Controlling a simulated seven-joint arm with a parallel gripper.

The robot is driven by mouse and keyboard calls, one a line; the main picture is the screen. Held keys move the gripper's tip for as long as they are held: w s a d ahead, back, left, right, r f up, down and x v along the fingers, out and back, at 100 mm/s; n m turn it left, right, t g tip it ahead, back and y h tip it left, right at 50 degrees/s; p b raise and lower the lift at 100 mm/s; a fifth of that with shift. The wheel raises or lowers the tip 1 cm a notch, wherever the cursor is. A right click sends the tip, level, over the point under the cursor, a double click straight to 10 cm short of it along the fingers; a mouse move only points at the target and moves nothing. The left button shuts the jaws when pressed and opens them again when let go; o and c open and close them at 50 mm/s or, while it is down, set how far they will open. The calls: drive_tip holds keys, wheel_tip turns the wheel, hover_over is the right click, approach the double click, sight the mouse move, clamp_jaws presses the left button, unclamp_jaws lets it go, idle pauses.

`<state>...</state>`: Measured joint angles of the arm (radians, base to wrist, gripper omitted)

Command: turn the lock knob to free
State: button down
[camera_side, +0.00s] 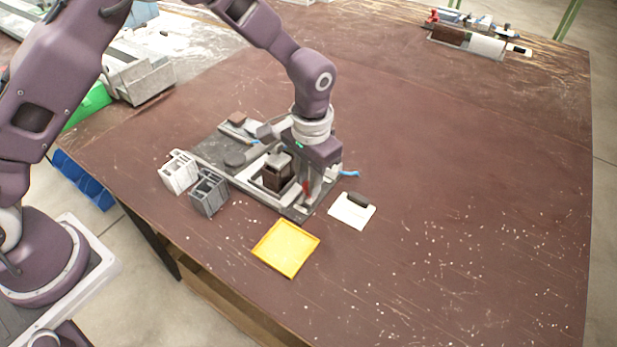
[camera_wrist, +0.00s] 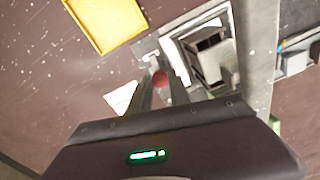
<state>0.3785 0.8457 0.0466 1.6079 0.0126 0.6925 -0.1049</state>
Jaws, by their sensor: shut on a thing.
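The lock knob appears to be the small red part (camera_wrist: 160,79) between my fingers in the wrist view; a bit of red (camera_side: 306,187) also shows in the side view. My gripper (camera_side: 305,194) points down at the near right end of the clamp fixture (camera_side: 213,148). In the wrist view my gripper (camera_wrist: 157,75) is shut on the knob, with a finger at each side. The fingers hide much of the knob, and its turn angle cannot be read. A dark brown block (camera_side: 277,174) stands in the fixture, left of my gripper.
A yellow tray (camera_side: 268,262) lies in front of the fixture. A white plate with a black handle (camera_side: 352,209) lies at its right. A white profile piece (camera_side: 179,172) and a grey one (camera_side: 208,193) stand at its left.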

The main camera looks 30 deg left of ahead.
drive_tip(key=shift+n, duration=0.6)
drive_tip(key=c, duration=1.2)
unclamp_jaws()
drive_tip(key=shift+r, duration=0.15)
